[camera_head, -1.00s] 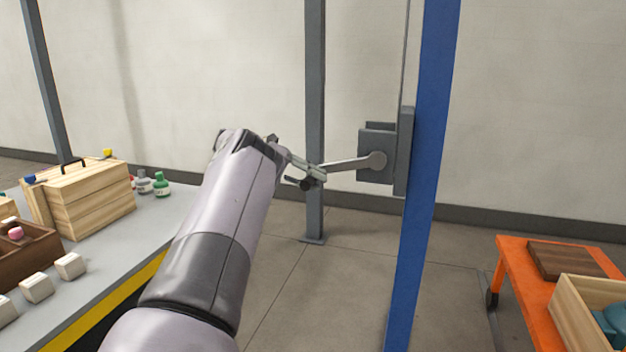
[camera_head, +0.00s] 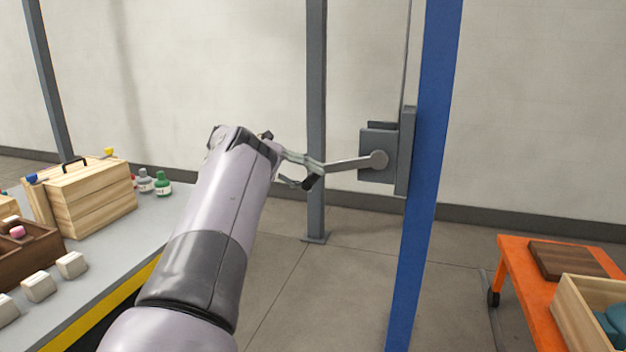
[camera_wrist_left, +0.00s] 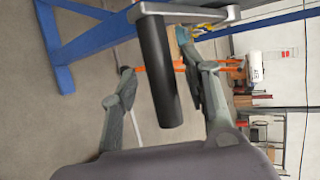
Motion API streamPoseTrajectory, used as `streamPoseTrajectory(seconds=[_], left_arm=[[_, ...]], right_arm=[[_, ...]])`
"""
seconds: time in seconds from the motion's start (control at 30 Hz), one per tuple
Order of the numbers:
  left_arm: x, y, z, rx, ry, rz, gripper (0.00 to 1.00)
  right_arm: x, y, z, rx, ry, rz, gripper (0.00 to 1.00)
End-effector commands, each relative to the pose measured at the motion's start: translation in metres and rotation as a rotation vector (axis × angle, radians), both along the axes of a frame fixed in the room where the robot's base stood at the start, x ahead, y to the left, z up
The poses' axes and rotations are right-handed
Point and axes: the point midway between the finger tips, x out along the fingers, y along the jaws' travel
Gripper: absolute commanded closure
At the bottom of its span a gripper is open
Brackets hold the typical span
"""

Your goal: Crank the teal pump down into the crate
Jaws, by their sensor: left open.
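The teal pump (camera_head: 616,322) shows partly inside the wooden crate (camera_head: 574,318) at the lower right of the head view, cut off by the frame edge. The winch (camera_head: 377,152) is on the blue post, with its grey crank arm (camera_head: 348,164) pointing left. The black crank handle (camera_head: 308,183) hangs at the arm's end. My left gripper (camera_head: 311,176) is open at the handle. In the left wrist view the handle (camera_wrist_left: 160,75) lies between the spread fingers, with a gap on the left side. My right gripper is out of view.
The blue post (camera_head: 420,200) and a grey post (camera_head: 316,120) stand near my arm. An orange cart (camera_head: 524,300) carries the crate and a brown board (camera_head: 566,261). At left, a workbench (camera_head: 110,262) holds a wooden box (camera_head: 92,200), bottles and pale blocks.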

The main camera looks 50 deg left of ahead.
Motion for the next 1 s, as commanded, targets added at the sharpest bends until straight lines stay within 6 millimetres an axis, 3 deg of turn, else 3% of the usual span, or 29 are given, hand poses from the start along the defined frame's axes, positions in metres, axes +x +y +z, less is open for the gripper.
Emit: streamPoseTrajectory(seconds=[0.3,0.5,1.0], left_arm=[[-0.053,0.032,0.03,0.0,-0.003,0.002,0.57],[-0.075,0.044,0.042,0.001,-0.001,0.002,0.57],[-0.08,0.048,0.045,-0.001,0.001,0.002,0.57]], right_arm=[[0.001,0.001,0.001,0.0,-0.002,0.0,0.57],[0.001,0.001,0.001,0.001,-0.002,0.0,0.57],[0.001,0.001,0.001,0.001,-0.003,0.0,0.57]])
